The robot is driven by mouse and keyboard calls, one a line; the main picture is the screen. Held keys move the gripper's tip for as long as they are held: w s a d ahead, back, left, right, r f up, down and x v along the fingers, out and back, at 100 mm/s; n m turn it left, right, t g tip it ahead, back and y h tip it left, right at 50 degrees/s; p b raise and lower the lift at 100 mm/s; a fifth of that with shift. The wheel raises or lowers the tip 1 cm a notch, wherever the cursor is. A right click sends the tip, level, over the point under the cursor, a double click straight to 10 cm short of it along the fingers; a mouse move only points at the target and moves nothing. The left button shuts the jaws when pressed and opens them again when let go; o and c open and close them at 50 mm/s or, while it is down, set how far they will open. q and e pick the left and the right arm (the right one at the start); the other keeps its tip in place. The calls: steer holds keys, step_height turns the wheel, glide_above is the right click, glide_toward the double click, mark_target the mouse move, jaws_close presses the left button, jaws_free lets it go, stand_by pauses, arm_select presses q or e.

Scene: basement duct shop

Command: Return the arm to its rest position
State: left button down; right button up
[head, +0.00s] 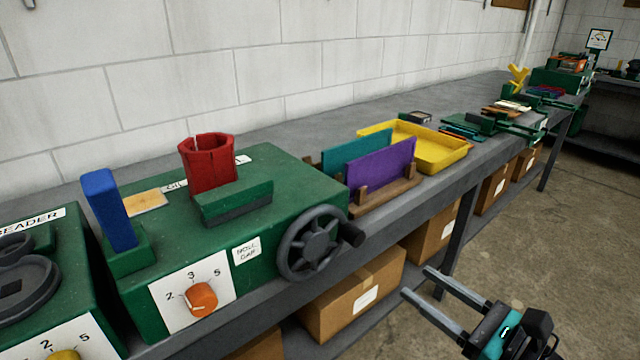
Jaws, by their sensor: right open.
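My right gripper (426,282) shows at the lower right in the head view. Its two long grey fingers are apart, with nothing between them. It hangs in front of the bench edge, over the floor and clear of the machines. My left gripper is not in the picture.
A grey bench (290,118) runs along the block wall. On it stand a green machine (210,235) with a black handwheel (315,243), a wooden rack (392,194) with teal and purple sheets, and a yellow tray (440,160). Cardboard boxes (350,295) sit beneath. Floor at right is open.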

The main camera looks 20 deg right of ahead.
steer(key=s+d+f+n+g+h+p, duration=0.3)
steer(key=d+f+n+h, duration=0.35)
steer(key=d+f, duration=0.5)
steer(key=s+d+f+n+g+h+p, duration=0.25)
steer(key=s+f+n+p, duration=0.25)
steer(key=s+f+n, duration=0.5)
arm_select(q)
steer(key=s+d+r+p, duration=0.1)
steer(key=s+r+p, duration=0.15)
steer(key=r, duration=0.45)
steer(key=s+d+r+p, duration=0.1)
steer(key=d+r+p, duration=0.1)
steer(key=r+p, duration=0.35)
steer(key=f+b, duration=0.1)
steer(key=b, duration=0.2)
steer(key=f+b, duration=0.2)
steer(key=b, duration=0.1)
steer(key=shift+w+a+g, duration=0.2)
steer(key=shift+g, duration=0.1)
arm_select(e)
steer(key=s+a+f+n+g+y, duration=0.1)
steer(key=s+a+f+n+g, duration=0.4)
steer(key=s+a+f+n, duration=0.3)
steer(key=s+a+f+n+g+y, duration=0.1)
steer(key=s+a+f+n+g, duration=0.4)
steer(key=a+f, duration=0.9)
steer(key=s+n, duration=0.3)
steer(key=shift+s, duration=0.35)
